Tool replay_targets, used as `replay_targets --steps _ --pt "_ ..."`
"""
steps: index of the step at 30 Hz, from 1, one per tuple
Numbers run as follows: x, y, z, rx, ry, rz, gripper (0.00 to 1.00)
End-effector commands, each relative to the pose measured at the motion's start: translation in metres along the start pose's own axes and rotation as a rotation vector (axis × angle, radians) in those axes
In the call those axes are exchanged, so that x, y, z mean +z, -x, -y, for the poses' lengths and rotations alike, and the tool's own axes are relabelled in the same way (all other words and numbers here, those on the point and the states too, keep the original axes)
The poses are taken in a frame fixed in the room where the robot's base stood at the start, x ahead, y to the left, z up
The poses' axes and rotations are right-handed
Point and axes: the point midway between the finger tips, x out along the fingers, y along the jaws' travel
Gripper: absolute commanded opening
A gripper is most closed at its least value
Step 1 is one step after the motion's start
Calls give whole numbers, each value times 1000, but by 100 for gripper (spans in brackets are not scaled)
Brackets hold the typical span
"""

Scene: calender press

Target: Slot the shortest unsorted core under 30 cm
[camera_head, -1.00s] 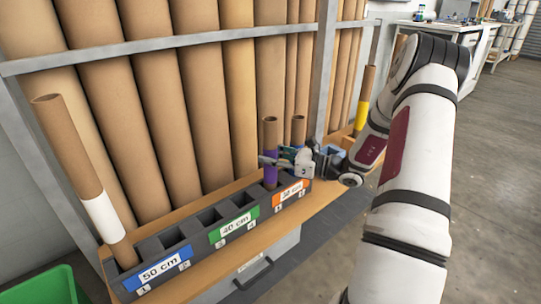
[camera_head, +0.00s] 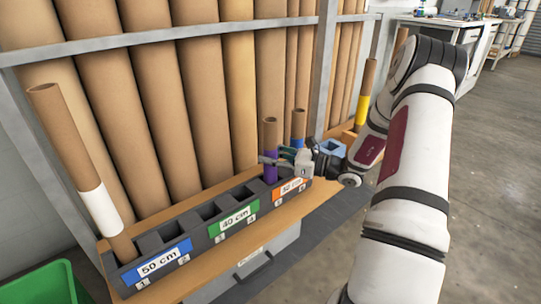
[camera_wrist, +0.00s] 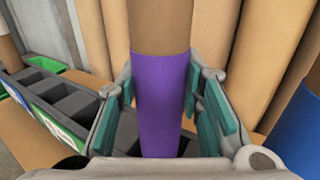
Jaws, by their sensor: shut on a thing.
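My gripper (camera_head: 271,161) is shut on a cardboard core with a purple band (camera_head: 270,147); in the wrist view the purple band (camera_wrist: 160,105) stands between the teal finger pads. The core is about upright at the orange-labelled end (camera_head: 291,187) of the dark slotted rack (camera_head: 208,238). Its lower end is at the rack's slots; I cannot tell how deep it sits. The orange label is partly hard to read. The green label reads 40 cm and the blue one 50 cm. A core with a white band (camera_head: 99,208) leans in the 50 cm section, slot 1.
A core with a blue band (camera_head: 298,125) stands just behind my gripper, close on its right in the wrist view (camera_wrist: 297,130). A yellow-banded core (camera_head: 362,108) stands further right. Tall brown tubes (camera_head: 165,95) line the back behind a metal rail. A green bin (camera_head: 45,285) is lower left.

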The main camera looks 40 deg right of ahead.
Motion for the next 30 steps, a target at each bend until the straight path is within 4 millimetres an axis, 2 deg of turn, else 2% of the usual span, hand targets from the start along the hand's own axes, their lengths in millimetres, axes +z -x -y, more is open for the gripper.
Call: replay_targets --steps 2,3,5,17,23,30 --pt "-2 0 0 0 0 0 4" --pt "-2 0 0 0 1 0 43" --pt "-1 0 0 0 0 0 56" --pt "-1 5 0 -1 0 0 57" --pt "-1 34 1 -3 0 -1 57" --pt "-2 83 1 -3 1 -1 57"
